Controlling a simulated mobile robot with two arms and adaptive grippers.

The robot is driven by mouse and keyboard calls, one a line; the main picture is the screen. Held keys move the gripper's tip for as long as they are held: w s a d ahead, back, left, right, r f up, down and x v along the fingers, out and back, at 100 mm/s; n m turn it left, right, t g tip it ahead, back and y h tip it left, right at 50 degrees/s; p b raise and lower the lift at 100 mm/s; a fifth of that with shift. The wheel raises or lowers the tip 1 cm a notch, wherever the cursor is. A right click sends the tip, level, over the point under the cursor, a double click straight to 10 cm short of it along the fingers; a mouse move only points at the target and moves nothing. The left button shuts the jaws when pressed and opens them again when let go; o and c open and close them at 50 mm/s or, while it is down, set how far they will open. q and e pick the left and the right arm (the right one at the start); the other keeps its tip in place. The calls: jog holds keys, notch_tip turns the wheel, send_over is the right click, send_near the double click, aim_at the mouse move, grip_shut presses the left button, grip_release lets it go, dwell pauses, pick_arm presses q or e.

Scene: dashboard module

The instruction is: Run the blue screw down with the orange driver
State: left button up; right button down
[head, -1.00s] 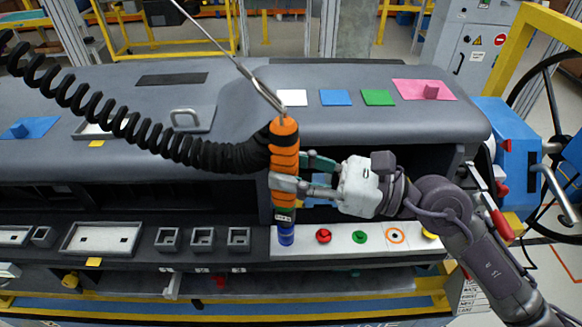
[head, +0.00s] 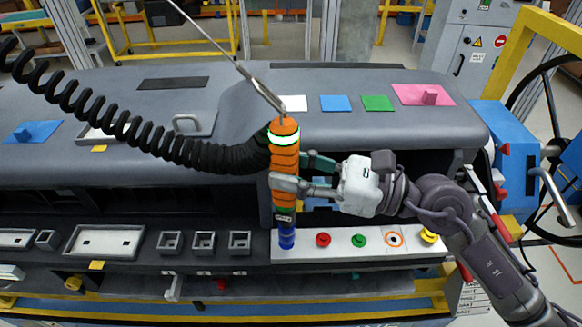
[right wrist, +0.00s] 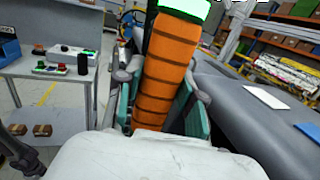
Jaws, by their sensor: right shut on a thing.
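The orange driver (head: 284,165) hangs upright from a cable, with a black coiled hose at its side. A ring near its top glows green. My right gripper (head: 280,175) is shut around the driver's lower body; the driver also fills the right wrist view (right wrist: 167,72) between the fingers. The blue screw (head: 287,238) stands at the left end of the white strip (head: 341,247), directly under the driver's tip. The tip appears to meet the screw's top; the exact contact is too small to tell. My left gripper is not in view.
On the strip, right of the blue screw, sit a red screw (head: 323,240), a green screw (head: 359,241), an orange ring (head: 395,240) and a yellow screw (head: 429,236). Small square bins (head: 204,241) stand to the left. The grey dashboard (head: 350,130) rises behind.

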aim_at(298, 146)
jog(key=shift+r+p, duration=1.8)
jog(key=shift+r, duration=0.65)
jog(key=shift+f, duration=0.1)
